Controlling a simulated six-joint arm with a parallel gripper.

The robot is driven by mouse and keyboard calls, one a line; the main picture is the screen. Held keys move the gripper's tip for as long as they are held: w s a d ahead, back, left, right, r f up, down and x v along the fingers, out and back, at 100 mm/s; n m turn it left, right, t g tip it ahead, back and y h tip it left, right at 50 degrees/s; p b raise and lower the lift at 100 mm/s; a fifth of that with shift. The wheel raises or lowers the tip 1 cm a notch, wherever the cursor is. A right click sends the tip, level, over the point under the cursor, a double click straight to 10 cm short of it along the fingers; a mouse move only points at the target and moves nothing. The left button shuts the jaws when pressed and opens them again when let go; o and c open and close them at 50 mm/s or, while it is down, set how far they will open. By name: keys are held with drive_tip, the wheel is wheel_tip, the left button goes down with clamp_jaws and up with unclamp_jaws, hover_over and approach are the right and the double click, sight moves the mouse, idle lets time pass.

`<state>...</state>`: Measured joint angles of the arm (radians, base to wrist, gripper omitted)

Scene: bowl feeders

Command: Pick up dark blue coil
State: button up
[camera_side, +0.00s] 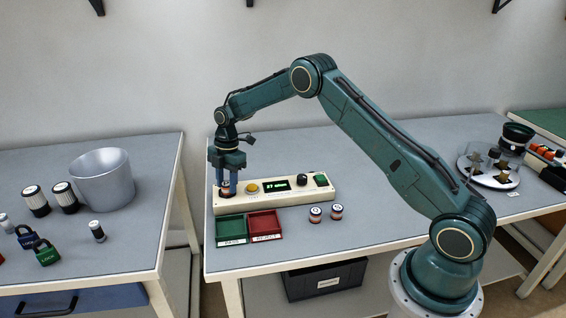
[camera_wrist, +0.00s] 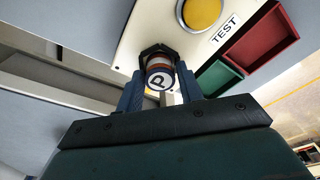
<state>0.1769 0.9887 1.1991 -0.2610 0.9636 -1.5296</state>
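A small coil (camera_wrist: 160,76) with a white end marked "P" and orange-red and dark bands sits at a dark holder on the left end of the tester (camera_wrist: 150,22). I cannot make out for certain that its winding is dark blue. My gripper (camera_side: 228,187) is down over this spot. In the wrist view its two blue-grey fingers flank the coil closely, one on each side; whether they press on it I cannot tell. Two similar coils, one on the left (camera_side: 316,215) and one on the right (camera_side: 337,212), stand on the table right of the trays, with white tops and orange and dark bands.
The tester has a yellow button (camera_side: 251,187), a lit green display and a black knob. A green PASS tray (camera_side: 230,231) and a red REJECT tray (camera_side: 265,225) lie in front. A metal bowl (camera_side: 103,180) stands on the left table. The table's right middle is free.

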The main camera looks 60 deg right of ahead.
sight(227, 183)
drive_tip(key=c, duration=0.6)
drive_tip(key=shift+c, duration=0.2)
wheel_tip(227, 183, up, 10)
idle(0.7)
